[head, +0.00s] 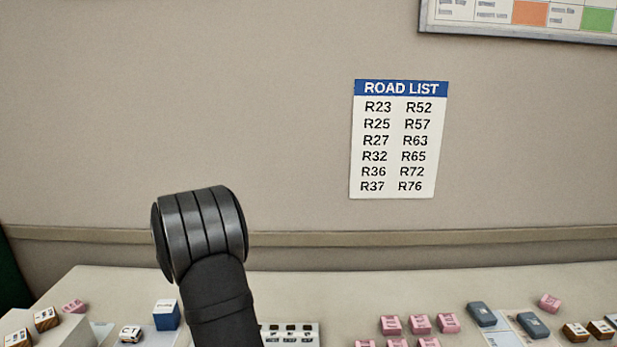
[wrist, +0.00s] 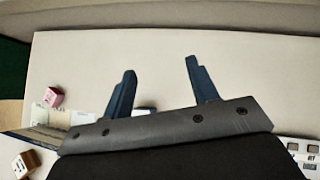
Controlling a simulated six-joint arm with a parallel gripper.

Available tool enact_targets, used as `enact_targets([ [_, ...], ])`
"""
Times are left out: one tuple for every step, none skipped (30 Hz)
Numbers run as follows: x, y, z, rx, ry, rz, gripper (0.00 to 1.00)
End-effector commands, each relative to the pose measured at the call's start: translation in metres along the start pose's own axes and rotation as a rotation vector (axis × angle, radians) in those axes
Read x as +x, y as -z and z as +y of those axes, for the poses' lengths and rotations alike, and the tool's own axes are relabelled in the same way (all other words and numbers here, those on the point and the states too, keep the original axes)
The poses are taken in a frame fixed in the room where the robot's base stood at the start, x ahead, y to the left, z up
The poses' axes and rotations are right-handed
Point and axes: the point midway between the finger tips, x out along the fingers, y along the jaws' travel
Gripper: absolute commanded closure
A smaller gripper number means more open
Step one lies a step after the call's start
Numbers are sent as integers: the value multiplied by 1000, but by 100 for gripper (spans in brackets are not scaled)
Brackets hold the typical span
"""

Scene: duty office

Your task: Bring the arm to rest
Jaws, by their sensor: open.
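My gripper (wrist: 158,82) shows in the wrist view with its two dark blue fingers apart. It is open, and nothing is between the fingertips. It points over the bare pale table top (wrist: 230,65). In the head view my black arm rises at the lower left middle in front of the wall. My gripper's fingers cannot be made out in the head view.
Pink blocks (head: 390,324), grey-blue blocks (head: 481,314) and brown-sided blocks (head: 575,332) stand at the right. A blue block (head: 166,314) and a small white car (head: 131,333) stand left of my arm. A road list (head: 398,140) hangs on the wall.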

Motion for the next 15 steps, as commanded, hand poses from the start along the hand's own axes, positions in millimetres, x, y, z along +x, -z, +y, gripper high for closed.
enact_targets([
  [2,-1,-12,11,11,0,46],
  [4,-2,-17,17,17,0,46],
  [5,-3,-25,25,25,0,46],
  [6,-3,-31,31,31,0,46],
  [7,-4,-37,36,36,0,46],
  [8,-5,-45,44,44,0,46],
  [10,-5,-51,50,50,0,46],
  [10,-5,-57,56,56,0,46],
  [12,-6,-64,63,63,0,46],
  [12,-6,-70,69,69,0,46],
  [13,-7,-77,75,75,0,46],
  [14,-7,-84,82,82,0,46],
  [15,-7,-90,88,88,0,46],
  [16,-7,-96,94,94,0,46],
  [17,-7,-104,102,101,0,46],
])
